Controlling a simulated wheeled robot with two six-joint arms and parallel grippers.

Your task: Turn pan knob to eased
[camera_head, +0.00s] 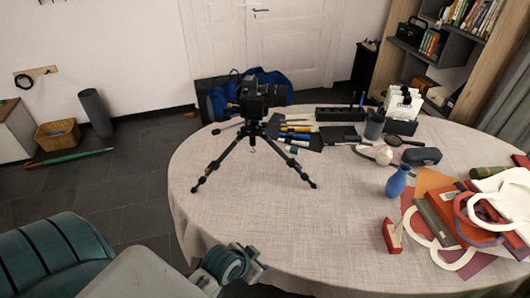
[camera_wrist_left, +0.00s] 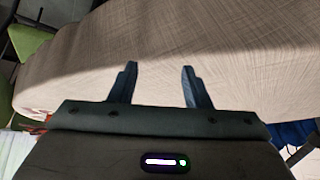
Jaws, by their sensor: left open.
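A black camera (camera_head: 262,96) stands on a small black tripod (camera_head: 252,145) on the table, its lens facing right. A handle sticks out to the left of the tripod head (camera_head: 228,129); the pan knob itself is too small to make out. My left gripper (camera_head: 240,262) is at the near left edge of the table, well apart from the tripod. In the left wrist view my left gripper (camera_wrist_left: 160,85) is open, with nothing between its fingers and the tablecloth beyond them. My right gripper is not in view.
The round table (camera_head: 300,215) has clear cloth in front of the tripod. Behind it lie tools and a black organizer (camera_head: 340,114). At right are a blue vase (camera_head: 397,181), a red block (camera_head: 392,236) and books with paper cutouts (camera_head: 445,215).

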